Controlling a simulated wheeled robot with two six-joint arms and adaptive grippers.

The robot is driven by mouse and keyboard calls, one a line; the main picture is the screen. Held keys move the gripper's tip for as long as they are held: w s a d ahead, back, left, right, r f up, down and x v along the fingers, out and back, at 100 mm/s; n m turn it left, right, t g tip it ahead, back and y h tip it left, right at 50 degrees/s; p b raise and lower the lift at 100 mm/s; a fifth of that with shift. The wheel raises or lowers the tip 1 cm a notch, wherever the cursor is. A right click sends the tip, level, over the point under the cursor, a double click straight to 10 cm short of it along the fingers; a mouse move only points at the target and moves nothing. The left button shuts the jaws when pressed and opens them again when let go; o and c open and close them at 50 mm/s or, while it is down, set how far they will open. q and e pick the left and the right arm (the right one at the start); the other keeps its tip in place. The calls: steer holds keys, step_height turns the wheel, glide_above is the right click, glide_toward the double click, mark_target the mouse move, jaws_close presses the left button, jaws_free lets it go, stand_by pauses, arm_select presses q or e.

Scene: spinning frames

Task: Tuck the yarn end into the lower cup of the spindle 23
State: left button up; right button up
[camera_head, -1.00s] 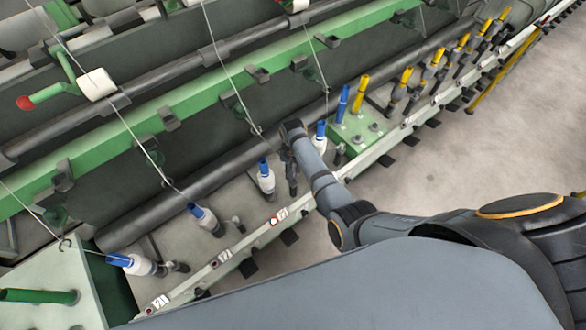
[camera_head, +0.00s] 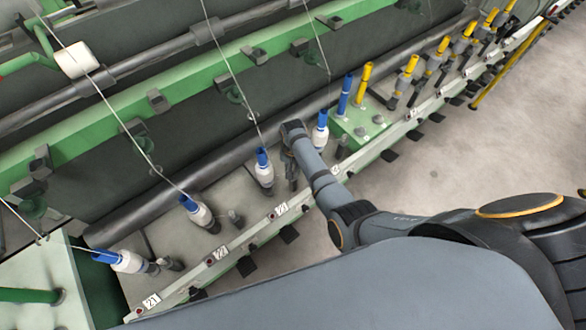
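The label 23 (camera_head: 281,208) is on the front rail. Behind it stands a spindle with a blue-topped white bobbin (camera_head: 264,170), which I take as spindle 23. A thin yarn (camera_head: 239,92) runs down from above to its top. My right arm comes in from the right, and my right gripper (camera_head: 291,160) hangs just right of that bobbin, apart from it in the picture. Its fingers are dark and small, and I cannot tell if they are open or shut. The lower cup and a loose yarn end cannot be made out. My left gripper is out of view.
Blue-topped bobbins stand on either side: one by label 22 (camera_head: 197,211), one at lower left (camera_head: 127,261), one to the right (camera_head: 320,134). A green plate (camera_head: 352,128) and yellow tubes (camera_head: 409,68) follow farther right. The green beam (camera_head: 185,93) spans behind.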

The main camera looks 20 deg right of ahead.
steer(key=shift+f, duration=0.1)
steer(key=o, duration=0.8)
steer(key=shift+o, duration=0.2)
step_height(320, 180, up, 12)
stand_by(0.6)
